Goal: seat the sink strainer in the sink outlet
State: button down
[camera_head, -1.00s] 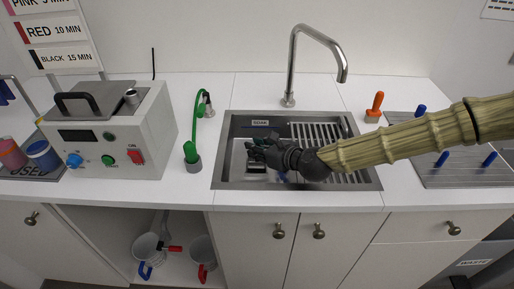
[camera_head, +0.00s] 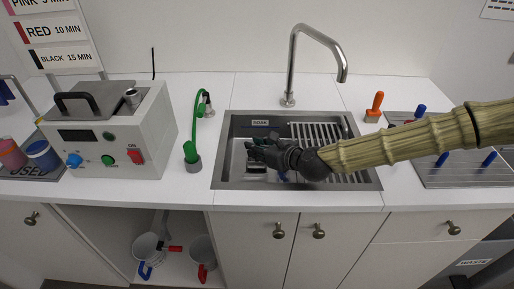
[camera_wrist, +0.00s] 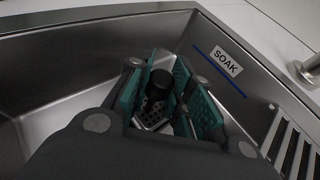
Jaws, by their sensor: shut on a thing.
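My gripper (camera_head: 262,150) is down in the left basin of the steel sink (camera_head: 220,176). In the wrist view its teal-padded fingers (camera_wrist: 165,95) are closed around the black knob of the sink strainer (camera_wrist: 159,84). The strainer's perforated metal part (camera_wrist: 152,116) shows below the knob, between the fingers. The sink outlet cannot be made out, as the gripper and strainer cover the basin floor there. I cannot tell whether the strainer touches the floor.
A SOAK label (camera_wrist: 226,61) with a blue line marks the back basin wall. A slatted drainer (camera_head: 325,135) covers the sink's right side. The faucet (camera_head: 290,70) rises behind. A grey machine (camera_head: 115,130) and green hose (camera_head: 190,152) stand left; an orange-handled tool (camera_head: 374,105) is right.

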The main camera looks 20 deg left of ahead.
aim_at(252, 164)
jog(key=shift+f+b, duration=0.85)
jog(key=shift+f, duration=0.55)
dwell(0.4)
jog(key=c, duration=1.2)
grip_release()
